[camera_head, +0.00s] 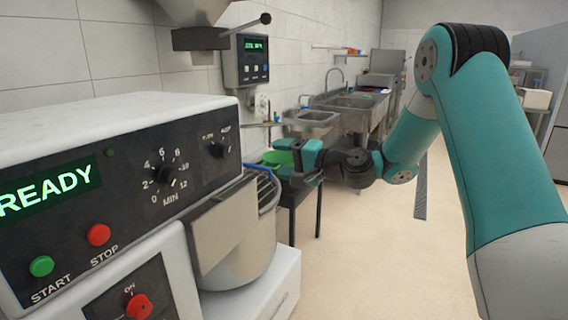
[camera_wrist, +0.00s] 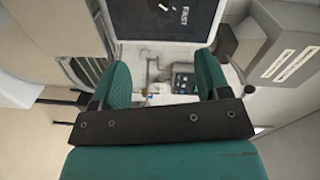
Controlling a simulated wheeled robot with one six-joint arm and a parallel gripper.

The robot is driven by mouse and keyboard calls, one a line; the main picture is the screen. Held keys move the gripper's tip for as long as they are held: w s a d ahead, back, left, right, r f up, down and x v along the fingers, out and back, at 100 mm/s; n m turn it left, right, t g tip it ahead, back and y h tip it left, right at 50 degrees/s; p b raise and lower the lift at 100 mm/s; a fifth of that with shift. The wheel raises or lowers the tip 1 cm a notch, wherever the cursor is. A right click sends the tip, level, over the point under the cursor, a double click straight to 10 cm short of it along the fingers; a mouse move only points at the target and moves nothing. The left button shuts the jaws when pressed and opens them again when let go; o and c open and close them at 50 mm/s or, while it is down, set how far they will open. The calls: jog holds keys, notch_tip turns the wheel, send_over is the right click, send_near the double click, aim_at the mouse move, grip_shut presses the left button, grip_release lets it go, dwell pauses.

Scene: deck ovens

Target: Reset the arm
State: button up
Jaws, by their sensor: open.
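My gripper (camera_head: 306,160) is at the end of my teal arm, in the middle of the head view, to the right of the mixer's bowl. In the wrist view my gripper (camera_wrist: 163,80) shows two teal fingers held apart with nothing between them. The arm comes in from the right of the head view, bends at a high elbow and reaches left.
A large machine with a READY display (camera_head: 50,190), dials and buttons fills the left. Its steel bowl (camera_head: 245,250) stands beside it. A wall control box (camera_head: 252,60) and steel sinks (camera_head: 350,101) are behind. The floor (camera_head: 400,260) at centre right is clear.

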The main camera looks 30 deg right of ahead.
dwell(0.4)
jog(key=s+a+r+n+g, duration=0.1)
jog(key=s+a+n+g, duration=0.8)
jog(key=s+a, duration=0.6)
jog(key=s+f+n+g+h, duration=0.2)
jog(key=s+n+g+h, duration=0.3)
jog(key=s, duration=1.5)
jog(key=shift+s+d+f+n+h, duration=0.2)
jog(key=shift+s+n+h, duration=0.1)
jog(key=shift+n, duration=0.7)
jog(key=shift+w, duration=0.1)
